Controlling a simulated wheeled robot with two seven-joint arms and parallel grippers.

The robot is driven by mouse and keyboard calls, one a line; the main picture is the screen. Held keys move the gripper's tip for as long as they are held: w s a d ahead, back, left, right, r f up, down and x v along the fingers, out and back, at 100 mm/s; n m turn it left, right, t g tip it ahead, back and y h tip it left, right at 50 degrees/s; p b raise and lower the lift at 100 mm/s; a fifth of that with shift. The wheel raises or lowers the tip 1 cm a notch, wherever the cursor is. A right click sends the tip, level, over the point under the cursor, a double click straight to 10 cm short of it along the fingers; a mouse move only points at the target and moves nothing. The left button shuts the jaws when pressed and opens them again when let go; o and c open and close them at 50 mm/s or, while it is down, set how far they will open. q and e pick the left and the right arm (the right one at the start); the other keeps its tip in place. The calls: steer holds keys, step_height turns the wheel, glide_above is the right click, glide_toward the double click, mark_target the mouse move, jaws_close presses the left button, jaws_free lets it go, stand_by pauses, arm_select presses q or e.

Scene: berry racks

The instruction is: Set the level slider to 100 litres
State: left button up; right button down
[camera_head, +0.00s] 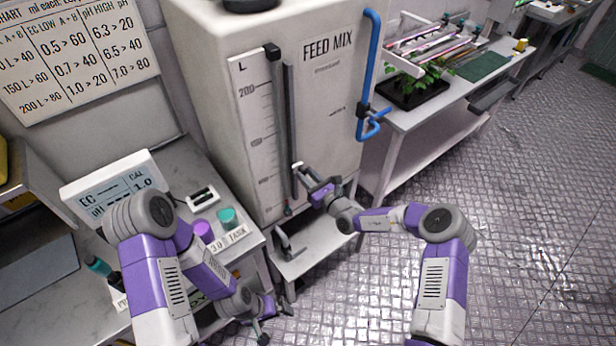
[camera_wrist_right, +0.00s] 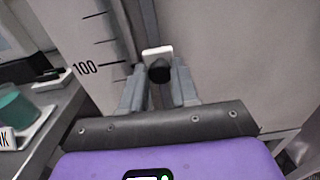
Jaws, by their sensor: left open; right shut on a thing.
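The tall grey FEED MIX tank (camera_head: 323,105) has a white litre scale (camera_head: 256,125) with a dark vertical rail (camera_head: 289,110) to its right. The slider, a small white block (camera_wrist_right: 158,52) with a black knob, sits on the rail near the 100 mark (camera_wrist_right: 85,68). In the right wrist view the block looks level with or slightly above that tick; I cannot tell exactly. My right gripper (camera_head: 304,174) is shut on the knob, its fingers (camera_wrist_right: 158,88) on either side. My left gripper (camera_head: 265,318) is open and empty, low beside the bench, away from the tank.
A bench at left holds an EC/pH display (camera_head: 113,190), a purple cup (camera_head: 203,231) and a teal cup (camera_head: 228,217). A blue pipe (camera_head: 370,60) runs down the tank's right side. A low stand (camera_head: 315,248) is under the tank. The floor (camera_head: 520,200) at right is clear.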

steer(key=c, duration=0.9)
jaws_free()
steer(key=p+v, duration=0.1)
steer(key=v, duration=0.6)
steer(key=shift+s+d, duration=0.2)
steer(key=shift+s, duration=0.05)
